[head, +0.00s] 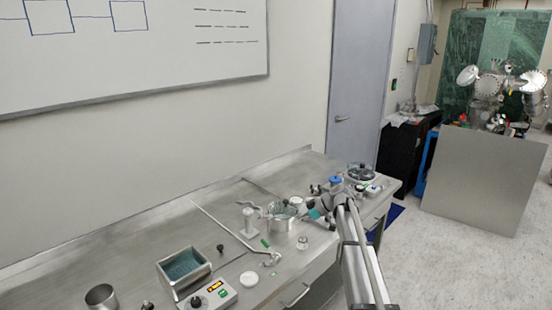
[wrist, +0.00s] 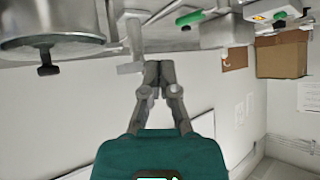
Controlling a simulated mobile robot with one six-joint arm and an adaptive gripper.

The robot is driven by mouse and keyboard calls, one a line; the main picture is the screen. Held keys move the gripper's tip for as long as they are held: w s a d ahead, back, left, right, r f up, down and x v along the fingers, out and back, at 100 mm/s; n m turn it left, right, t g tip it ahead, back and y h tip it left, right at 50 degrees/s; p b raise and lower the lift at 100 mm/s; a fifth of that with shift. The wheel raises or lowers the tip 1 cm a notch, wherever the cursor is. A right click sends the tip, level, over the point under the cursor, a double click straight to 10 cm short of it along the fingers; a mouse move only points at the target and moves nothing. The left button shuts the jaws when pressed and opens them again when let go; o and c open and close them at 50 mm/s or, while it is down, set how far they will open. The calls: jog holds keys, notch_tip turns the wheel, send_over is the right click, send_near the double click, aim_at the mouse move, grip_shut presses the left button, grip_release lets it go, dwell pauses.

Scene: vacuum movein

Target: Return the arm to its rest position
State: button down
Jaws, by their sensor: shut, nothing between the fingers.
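My gripper (wrist: 157,70) is shut and empty in the wrist view, its two grey fingers together in front of the teal body. In the head view my arm reaches from the lower right over the right part of the steel bench (head: 215,225). Its teal-bodied end is low over the bench among small metal parts, and the fingertips are hard to make out there. The wrist picture appears upside down, with the bench items along its top edge. No rest position is marked in the frames.
A metal vessel (wrist: 50,22) with a black knob is at the wrist view's upper left. Cardboard boxes (wrist: 282,55) show at right. On the bench are a rectangular basin (head: 183,268), a controller with an orange display (head: 208,298), a white disc (head: 249,279) and a long bent rod (head: 222,226).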

jog(key=s+d+f+m+h, duration=0.2)
jog(key=s+m, duration=0.3)
jog(key=s, duration=0.6)
jog(key=s+d+f+m+h, duration=0.2)
jog(key=s+m+h, duration=0.3)
jog(key=s, duration=0.6)
jog(key=s+d+f+m+g+h, duration=0.1)
jog(key=s+m, duration=0.4)
jog(key=s, duration=0.6)
notch_tip(320, 180, down, 2)
jog(key=shift+s+d+f+h, duration=0.1)
jog(key=shift+s+d+h, duration=0.35)
jog(key=shift+h, duration=0.75)
jog(key=w+a+r+n+t+y+p, duration=0.1)
jog(key=w+a+r+y, duration=0.1)
jog(key=w, duration=0.7)
jog(key=w+a+r+n+t+y+p, duration=0.1)
jog(key=w+a+r+t+y, duration=0.1)
jog(key=w, duration=0.7)
jog(key=w+a+r+n+t+y+p, duration=0.1)
jog(key=w+a+r+t+y, duration=0.1)
jog(key=w+r+y, duration=0.3)
jog(key=w+a+r, duration=0.1)
jog(key=w, duration=0.3)
jog(key=shift+w+a+r, duration=0.3)
jog(key=shift+w+r, duration=0.05)
jog(key=shift+w, duration=0.05)
jog(key=shift+f, duration=0.1)
